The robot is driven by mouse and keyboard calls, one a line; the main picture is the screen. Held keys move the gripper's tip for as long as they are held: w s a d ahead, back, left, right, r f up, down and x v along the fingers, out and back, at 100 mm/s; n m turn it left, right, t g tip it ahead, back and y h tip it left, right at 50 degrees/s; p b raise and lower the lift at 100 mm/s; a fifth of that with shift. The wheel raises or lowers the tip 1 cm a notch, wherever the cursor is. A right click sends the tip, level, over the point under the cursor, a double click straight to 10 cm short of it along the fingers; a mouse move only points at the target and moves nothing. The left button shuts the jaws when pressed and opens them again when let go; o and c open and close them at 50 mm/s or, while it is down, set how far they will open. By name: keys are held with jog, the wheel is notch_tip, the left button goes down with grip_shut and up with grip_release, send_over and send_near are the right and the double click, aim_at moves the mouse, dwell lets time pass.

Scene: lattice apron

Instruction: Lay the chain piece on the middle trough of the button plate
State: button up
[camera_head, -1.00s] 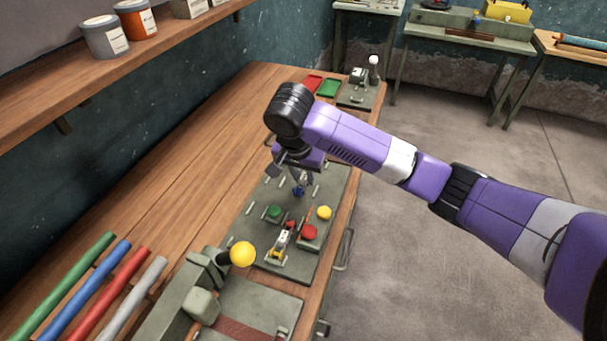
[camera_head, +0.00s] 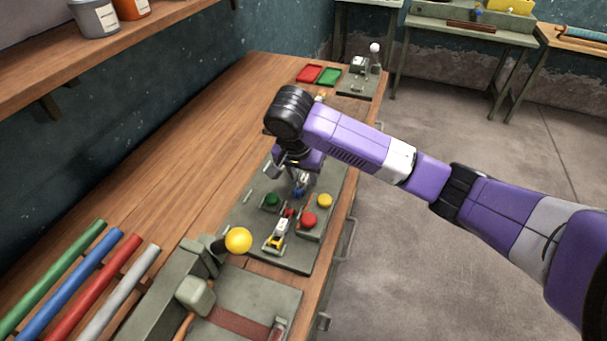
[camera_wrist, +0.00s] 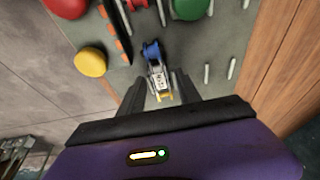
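The button plate (camera_head: 319,245) is a grey-green plate on the bench with a green button (camera_head: 271,200), a red button (camera_head: 309,220) and a yellow button (camera_head: 324,200). My gripper (camera_wrist: 160,88) is above the part of the plate beyond the buttons. Its fingers are closed around the chain piece (camera_wrist: 157,74), a grey link body with a blue end and a yellow end. In the head view its blue end (camera_head: 298,193) shows below my gripper. Thin pale pegs (camera_wrist: 207,73) stand on the plate around it. I cannot tell which trough lies below; my wrist hides part of the plate.
Another piece, white and yellow with a red end (camera_head: 277,236), lies on the plate's near part. A yellow ball knob (camera_head: 238,241) rises beside the near-left plate corner. An orange and black strip (camera_wrist: 114,35) stands near the piece.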

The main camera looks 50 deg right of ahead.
jog(key=shift+o, duration=0.6)
jog(key=shift+a+r, duration=0.1)
jog(key=shift+r, duration=0.05)
jog(key=p+v, duration=0.1)
jog(key=v, duration=0.5)
jog(key=shift+r+p, duration=0.3)
jog(key=shift+s+a+r, duration=0.1)
jog(key=shift+a+r, duration=0.05)
jog(key=shift+r, duration=0.3)
